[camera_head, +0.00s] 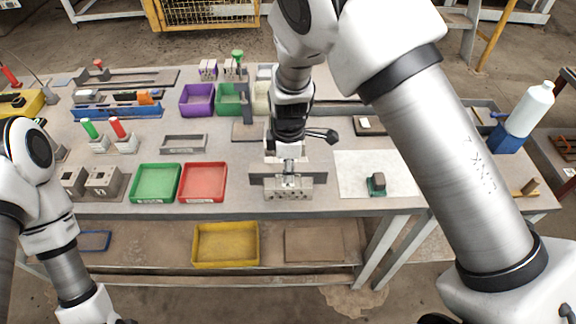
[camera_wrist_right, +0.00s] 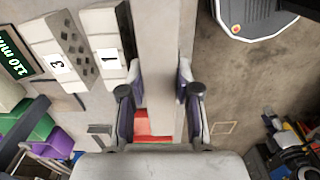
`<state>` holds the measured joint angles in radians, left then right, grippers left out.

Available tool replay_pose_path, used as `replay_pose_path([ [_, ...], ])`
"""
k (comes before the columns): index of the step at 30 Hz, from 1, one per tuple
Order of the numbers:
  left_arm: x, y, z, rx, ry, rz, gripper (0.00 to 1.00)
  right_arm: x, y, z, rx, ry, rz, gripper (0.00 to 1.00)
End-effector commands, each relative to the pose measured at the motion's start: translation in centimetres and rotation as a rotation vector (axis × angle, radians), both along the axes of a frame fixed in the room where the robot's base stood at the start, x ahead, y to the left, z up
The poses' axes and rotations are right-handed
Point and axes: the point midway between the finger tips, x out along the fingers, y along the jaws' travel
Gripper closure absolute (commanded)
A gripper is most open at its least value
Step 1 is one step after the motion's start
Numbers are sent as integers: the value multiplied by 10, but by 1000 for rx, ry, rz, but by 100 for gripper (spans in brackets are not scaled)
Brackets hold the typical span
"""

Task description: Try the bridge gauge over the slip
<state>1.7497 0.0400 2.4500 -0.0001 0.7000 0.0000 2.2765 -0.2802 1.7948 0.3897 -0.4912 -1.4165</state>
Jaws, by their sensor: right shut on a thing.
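My right gripper (camera_head: 289,169) is at the front edge of the bench, pointing down. It is shut on a small light metal piece that I take for the bridge gauge; its outline is mostly hidden by the fingers. A grey metal block with holes (camera_head: 288,190) is directly below the fingertips, in front of a dark flat plate (camera_head: 259,180). I cannot tell whether the held piece touches it. I cannot make out the slip. In the right wrist view, the fingers (camera_wrist_right: 160,98) stand either side of a pale strip. My left arm is at the lower left, its gripper out of frame.
Green (camera_head: 156,183) and red (camera_head: 203,182) trays lie left of the block. Two grey blocks (camera_head: 103,182) stand further left. A white sheet (camera_head: 350,172) with a small green object (camera_head: 377,184) lies to the right. Bins and tools fill the back.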

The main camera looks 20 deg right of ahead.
Motion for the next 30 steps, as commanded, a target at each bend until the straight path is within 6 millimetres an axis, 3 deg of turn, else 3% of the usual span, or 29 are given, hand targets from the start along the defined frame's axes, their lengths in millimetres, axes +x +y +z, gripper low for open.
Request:
replay_pose_path([
  [30, 0, 0, 0, 0, 0, 0, 60, 0, -1, -6, 0, -1, 0, 100],
])
